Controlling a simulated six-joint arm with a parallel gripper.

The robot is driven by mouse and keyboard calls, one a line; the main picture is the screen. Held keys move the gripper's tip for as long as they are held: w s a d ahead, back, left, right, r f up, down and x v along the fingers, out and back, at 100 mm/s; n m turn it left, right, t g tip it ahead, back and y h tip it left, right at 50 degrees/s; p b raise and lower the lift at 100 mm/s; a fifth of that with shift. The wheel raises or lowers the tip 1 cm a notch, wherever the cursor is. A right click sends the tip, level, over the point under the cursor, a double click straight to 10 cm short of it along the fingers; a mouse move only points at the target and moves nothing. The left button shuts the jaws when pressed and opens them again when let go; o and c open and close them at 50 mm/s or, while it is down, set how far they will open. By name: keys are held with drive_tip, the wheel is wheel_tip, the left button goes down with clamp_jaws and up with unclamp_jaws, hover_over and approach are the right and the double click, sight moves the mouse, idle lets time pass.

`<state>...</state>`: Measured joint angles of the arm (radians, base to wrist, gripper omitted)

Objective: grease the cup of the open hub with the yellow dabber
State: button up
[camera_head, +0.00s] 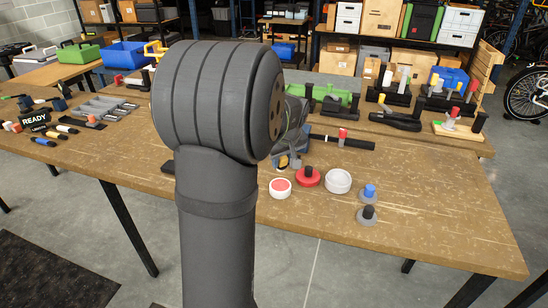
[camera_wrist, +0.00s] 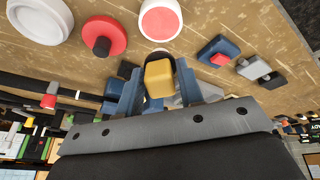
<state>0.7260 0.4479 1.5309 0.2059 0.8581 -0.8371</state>
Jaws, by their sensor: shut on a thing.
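My gripper (camera_wrist: 160,85) is shut on the yellow dabber (camera_wrist: 158,78), whose yellow block shows between the two blue-grey fingers in the wrist view, with a dark part beyond it. In the head view the dabber (camera_head: 283,161) shows only as a small yellowish patch beside my arm, and most of the gripper is hidden. A white round tub with a red face (camera_head: 280,188) stands close by; it also shows in the wrist view (camera_wrist: 160,18). Several dark fixtures with upright coloured cylinders (camera_head: 395,97) stand at the back right. I cannot tell which part is the open hub.
A red disc with a black knob (camera_head: 308,177) and a white round tub (camera_head: 338,181) stand right of the red-faced tub. Grey discs with a blue knob (camera_head: 369,193) and a black knob (camera_head: 367,215) stand nearer. A grey tray (camera_head: 100,108) lies left. The right front table is clear.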

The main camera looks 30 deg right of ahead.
sight(283, 169)
drive_tip(key=shift+f, duration=2.65)
drive_tip(key=shift+f, duration=0.65)
drive_tip(key=shift+r, duration=3.55)
